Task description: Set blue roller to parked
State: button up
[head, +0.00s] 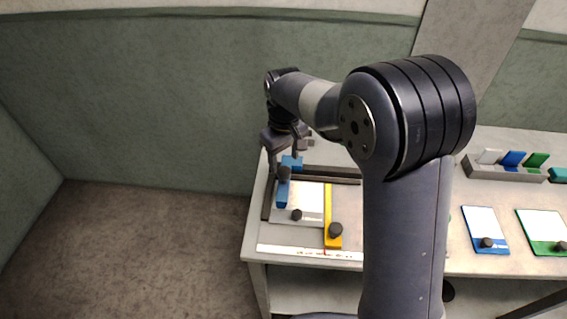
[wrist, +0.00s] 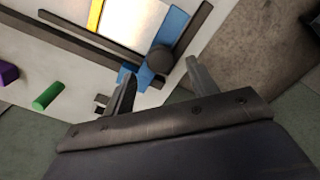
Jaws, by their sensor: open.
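The blue roller (head: 282,193) is a blue bar with a dark round knob at the left side of a framed white plate (head: 312,197) on the table. A small blue piece (head: 292,162) shows at the frame's back corner. In the wrist view, the blue roller (wrist: 174,27) lies ahead of the fingers, with its knob between their tips in the picture. My gripper (head: 287,146) is over the frame's back left corner; it also shows in the wrist view (wrist: 161,70), open and empty. I cannot tell whether a finger touches the roller.
Dark rails (head: 330,175) edge the plate at the back and left. A yellow bar (head: 329,205) with a dark knob is at its right. Blue-edged (head: 481,222) and green-edged (head: 541,224) cards lie to the right, before a grey rack (head: 505,173). Floor is clear at left.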

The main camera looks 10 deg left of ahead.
aim_at(284, 170)
jog(key=f, duration=0.2)
jog(key=shift+w+f, duration=0.2)
jog(key=shift+f, duration=0.95)
jog(key=shift+c, duration=0.2)
grip_shut()
